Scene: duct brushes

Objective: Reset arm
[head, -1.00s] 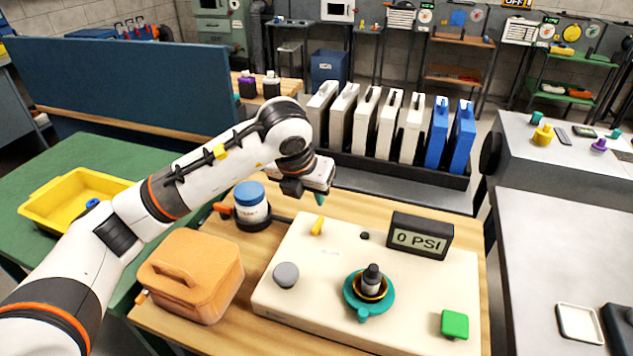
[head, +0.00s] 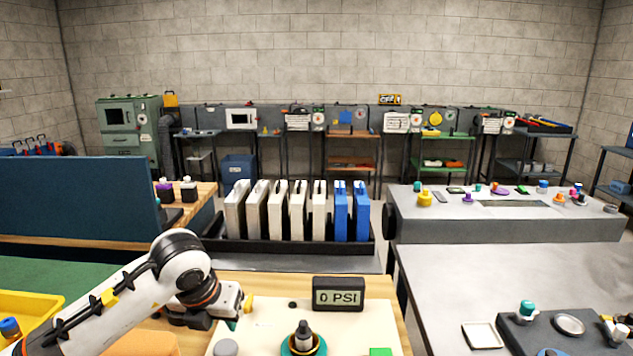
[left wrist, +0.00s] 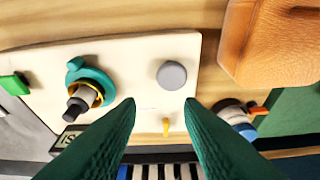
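My left arm (head: 130,295) comes in from the left in the head view. Its gripper (head: 235,318) hangs over the left back part of a cream panel box (head: 265,308), close to a small yellow lever (head: 248,302) in the picture. In the left wrist view the two dark green fingers of the left gripper (left wrist: 160,108) are spread apart with nothing between them. My right gripper is not in view.
A 0 PSI display (head: 338,294) stands at the panel's back. An orange case (left wrist: 275,45) lies beside the panel. A black rack (head: 290,250) holds white and blue canisters behind. A yellow bin (head: 30,305) is at left. The grey table (head: 480,280) at right has clear space.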

